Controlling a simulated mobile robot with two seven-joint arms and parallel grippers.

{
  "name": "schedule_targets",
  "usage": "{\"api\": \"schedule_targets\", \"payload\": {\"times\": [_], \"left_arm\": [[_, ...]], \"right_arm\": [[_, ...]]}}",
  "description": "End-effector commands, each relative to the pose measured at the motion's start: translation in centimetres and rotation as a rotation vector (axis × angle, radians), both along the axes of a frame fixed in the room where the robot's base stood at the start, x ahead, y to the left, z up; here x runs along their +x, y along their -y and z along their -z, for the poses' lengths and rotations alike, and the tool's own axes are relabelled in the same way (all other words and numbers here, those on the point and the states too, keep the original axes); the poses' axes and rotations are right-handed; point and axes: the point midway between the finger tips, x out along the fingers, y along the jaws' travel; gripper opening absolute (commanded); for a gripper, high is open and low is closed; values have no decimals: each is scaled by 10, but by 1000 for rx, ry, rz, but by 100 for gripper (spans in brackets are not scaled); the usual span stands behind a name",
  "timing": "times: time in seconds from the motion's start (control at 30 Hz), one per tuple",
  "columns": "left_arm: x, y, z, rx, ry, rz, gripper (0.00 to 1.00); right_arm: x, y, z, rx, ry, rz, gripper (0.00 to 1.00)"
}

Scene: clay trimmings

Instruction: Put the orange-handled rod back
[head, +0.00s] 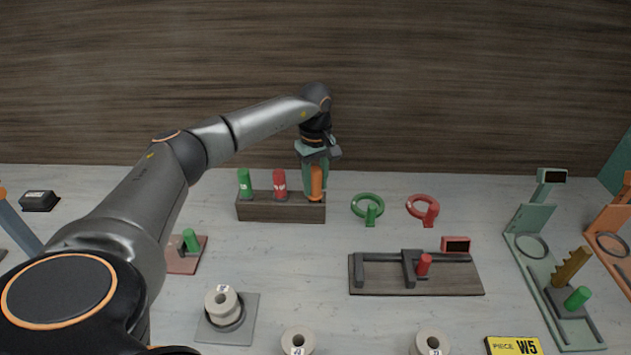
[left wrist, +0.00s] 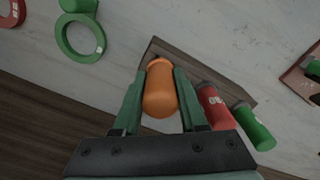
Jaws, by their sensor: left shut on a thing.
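The orange-handled rod (head: 316,182) stands upright at the right end of the dark wooden block (head: 281,212). Its handle also shows in the left wrist view (left wrist: 160,92), between the two green fingers. My left gripper (head: 315,166) is shut on this handle from above. The handle's lower end is at the block's top; the rod below it is hidden. A red handle (head: 280,183) and a green handle (head: 245,183) stand in the same block, to the left of the orange one. My right gripper is not in view.
Grey-white rolls (head: 222,303) stand nearer. A green stand (head: 535,260) is at the right.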

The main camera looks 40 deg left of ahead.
Motion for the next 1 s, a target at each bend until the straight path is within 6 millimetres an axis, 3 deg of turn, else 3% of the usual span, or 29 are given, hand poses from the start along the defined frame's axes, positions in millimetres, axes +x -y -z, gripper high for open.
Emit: {"api": "schedule_targets", "payload": {"times": [0.37, 0.4, 0.63, 0.87, 1.0], "left_arm": [[0, 0, 8, 0, 1, 1, 0], [0, 0, 7, 0, 1, 1, 46], [0, 0, 7, -1, 0, 1, 71], [0, 0, 7, -1, 0, 1, 71], [0, 0, -4, -1, 2, 1, 71]], "right_arm": [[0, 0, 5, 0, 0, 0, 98], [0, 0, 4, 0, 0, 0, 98], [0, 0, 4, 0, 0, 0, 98], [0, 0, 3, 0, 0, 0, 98], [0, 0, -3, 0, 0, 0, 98]]}}
